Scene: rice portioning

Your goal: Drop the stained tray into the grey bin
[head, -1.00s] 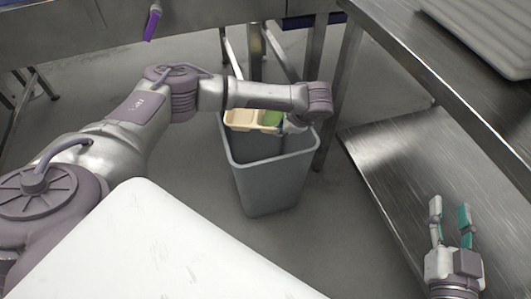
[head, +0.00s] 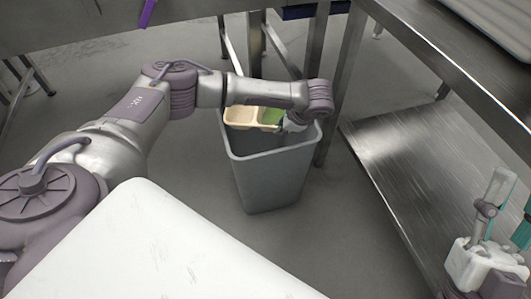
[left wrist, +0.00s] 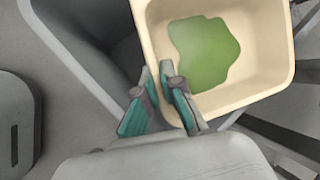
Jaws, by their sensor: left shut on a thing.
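My right gripper (head: 508,205) is at the lower right, fingers apart and empty.
A steel table with a lower shelf (head: 420,165) stands right of the bin, its leg close behind the bin. A ribbed grey tray (head: 500,25) lies on its top. The floor (head: 200,175) left of the bin is clear.

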